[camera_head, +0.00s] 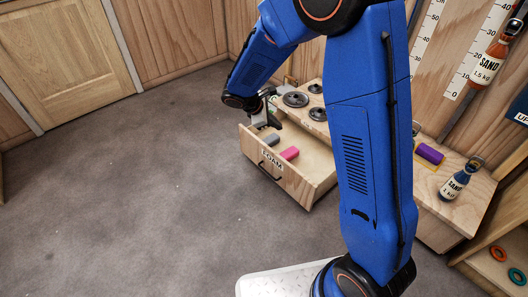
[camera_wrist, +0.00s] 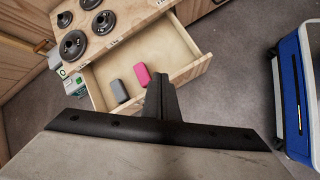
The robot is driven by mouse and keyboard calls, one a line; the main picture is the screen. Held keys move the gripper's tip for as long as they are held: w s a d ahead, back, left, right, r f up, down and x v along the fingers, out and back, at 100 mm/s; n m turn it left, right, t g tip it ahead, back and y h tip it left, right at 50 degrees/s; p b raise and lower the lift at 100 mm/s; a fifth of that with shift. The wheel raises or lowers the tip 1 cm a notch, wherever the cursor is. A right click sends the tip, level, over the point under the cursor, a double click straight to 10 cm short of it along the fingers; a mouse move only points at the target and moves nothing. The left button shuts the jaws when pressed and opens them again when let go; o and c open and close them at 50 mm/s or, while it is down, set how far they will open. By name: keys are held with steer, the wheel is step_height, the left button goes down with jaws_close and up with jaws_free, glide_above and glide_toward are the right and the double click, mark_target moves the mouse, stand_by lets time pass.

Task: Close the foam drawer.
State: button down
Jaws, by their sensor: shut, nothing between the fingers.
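The foam drawer (camera_head: 250,150) is a light wooden drawer pulled well out of its cabinet, with a FOAM label and a dark handle (camera_head: 268,172) on its front. A grey block (camera_head: 272,139) and a pink block (camera_head: 289,153) lie inside. In the wrist view the drawer (camera_wrist: 182,42) shows from above with the grey block (camera_wrist: 120,91) and pink block (camera_wrist: 142,75). My gripper (camera_head: 262,120) is shut and empty at the drawer's left front end. In the wrist view its dark fingers (camera_wrist: 161,88) overlap the drawer's front edge; I cannot tell whether they touch it.
Dark round weights (camera_head: 296,99) sit on the cabinet top. A purple and yellow block (camera_head: 429,154) and a sand bottle (camera_head: 455,183) stand on the wooden unit to the right. My blue arm hides part of the cabinet. The grey floor (camera_head: 150,200) before the drawer is clear.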

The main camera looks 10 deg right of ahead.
steer(key=w+a+f+n+t, duration=0.1)
steer(key=w+a+f+n, duration=0.2)
steer(key=f, duration=0.4)
steer(key=w+a+f+n+t+h, duration=0.1)
steer(key=w+a+f+n, duration=0.1)
steer(key=a+f, duration=0.4)
steer(key=w+a+f+n, duration=0.2)
steer(key=a+f+n, duration=0.1)
steer(key=f, duration=0.5)
glide_toward(269, 152)
step_height(269, 152, down, 4)
steer(key=d, duration=0.2)
steer(key=shift+w+d+r, duration=0.15)
steer(key=shift+w+d, duration=0.55)
steer(key=shift+w, duration=0.3)
steer(key=w+d, duration=0.6)
steer(key=d, duration=0.5)
steer(key=w+d, duration=0.7)
steer(key=d, duration=0.4)
steer(key=shift+w+d, duration=0.25)
steer(key=shift+d, duration=0.05)
